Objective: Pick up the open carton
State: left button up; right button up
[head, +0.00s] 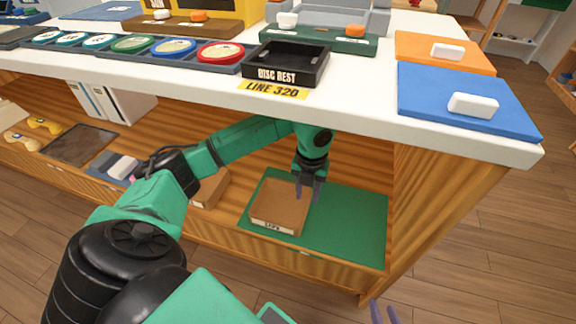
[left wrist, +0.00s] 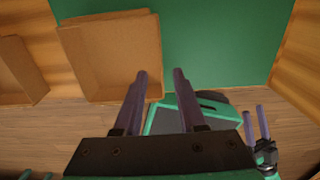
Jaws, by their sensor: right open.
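The open carton (head: 277,207) is a shallow brown cardboard box with a small printed label on its front. It sits on the left part of a green mat (head: 350,225) on the lower shelf. In the left wrist view the carton (left wrist: 108,55) is at the upper left. My left gripper (head: 307,191) is open and points down at the carton's right side. Its fingertips (left wrist: 160,72) appear on either side of the right wall, with a gap between them; contact cannot be told. My right gripper (head: 384,312) is open and empty at the bottom edge, away from the carton.
Another brown box (head: 210,188) stands left of the mat. The white countertop (head: 350,105) overhangs the shelf, and a wooden side panel (head: 430,205) closes its right end. A black disc rest tray (head: 285,66) is above. The mat's right part is clear.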

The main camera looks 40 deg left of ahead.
pick_arm(q)
notch_tip(320, 180, down, 7)
jog(key=b, duration=0.2)
jog(key=shift+r+b, duration=0.1)
jog(key=shift+b, duration=0.2)
jog(key=shift+r, duration=0.1)
pick_arm(e)
notch_tip(320, 180, down, 3)
jog(key=shift+s+a+f+t, duration=0.1)
jog(key=shift+f+t, duration=0.1)
jog(key=shift+t, duration=0.3)
pick_arm(q)
grip_shut()
